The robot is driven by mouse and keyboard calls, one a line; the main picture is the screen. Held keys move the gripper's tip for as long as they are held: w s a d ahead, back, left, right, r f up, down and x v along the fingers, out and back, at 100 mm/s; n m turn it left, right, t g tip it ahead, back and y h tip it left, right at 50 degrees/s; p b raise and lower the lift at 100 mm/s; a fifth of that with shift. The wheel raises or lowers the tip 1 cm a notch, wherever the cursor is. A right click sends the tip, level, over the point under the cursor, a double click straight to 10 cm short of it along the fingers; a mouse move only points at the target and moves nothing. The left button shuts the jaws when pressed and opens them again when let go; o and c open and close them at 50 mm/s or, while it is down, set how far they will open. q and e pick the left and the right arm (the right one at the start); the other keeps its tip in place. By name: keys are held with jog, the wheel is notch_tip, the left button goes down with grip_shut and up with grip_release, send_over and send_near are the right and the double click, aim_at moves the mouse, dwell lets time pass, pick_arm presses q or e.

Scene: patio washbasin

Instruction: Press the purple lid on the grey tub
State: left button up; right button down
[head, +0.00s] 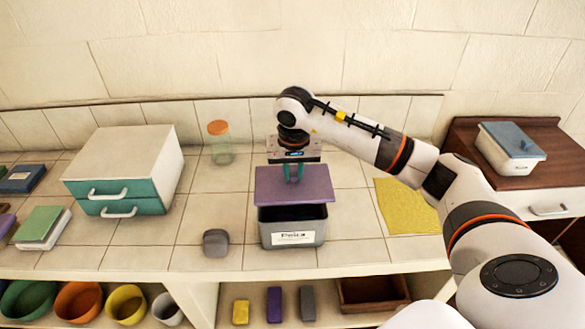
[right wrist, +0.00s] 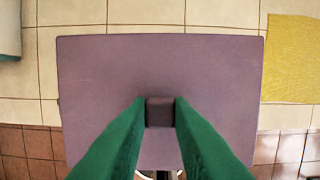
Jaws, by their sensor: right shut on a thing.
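The purple lid (head: 273,187) is a flat rectangular plate with a small dark knob (right wrist: 160,112) in its middle. My right gripper (head: 295,176) comes down from above and is shut on the knob, its green fingers on either side in the right wrist view (right wrist: 160,113). The grey tub (head: 291,229), with a white label, stands on the tiled counter beneath the lid. The lid hangs over the tub's back part, and the dark inside shows below the lid's front edge. The lid hides the tub's back rim. My left gripper is not in view.
A jar with an orange lid (head: 220,145) stands behind, left of the tub. A teal-drawer cabinet (head: 120,170) is at left. A yellow cloth (head: 405,208) lies at right. The counter's front edge is close before the tub.

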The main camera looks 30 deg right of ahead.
aim_at(292, 185)
jog(key=shift+s+a+f, duration=0.1)
jog(key=shift+a+f, duration=0.15)
jog(key=shift+f, duration=0.1)
jog(key=shift+a+f+b, duration=0.15)
jog(key=shift+f+b, duration=0.4)
jog(key=shift+f, duration=0.2)
jog(key=f+b, duration=0.1)
jog(key=f, duration=0.1)
jog(key=shift+d+f+b, duration=0.2)
jog(key=shift+f+b, duration=0.15)
jog(key=shift+b, duration=0.05)
jog(key=shift+f+b, duration=0.3)
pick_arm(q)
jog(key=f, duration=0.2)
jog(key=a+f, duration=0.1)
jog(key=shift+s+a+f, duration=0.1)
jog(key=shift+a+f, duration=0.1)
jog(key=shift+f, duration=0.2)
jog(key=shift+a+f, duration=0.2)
pick_arm(e)
jog(key=shift+a, duration=0.1)
pick_arm(q)
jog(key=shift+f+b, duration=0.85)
jog(key=shift+b, duration=0.2)
pick_arm(e)
jog(key=shift+f, duration=0.3)
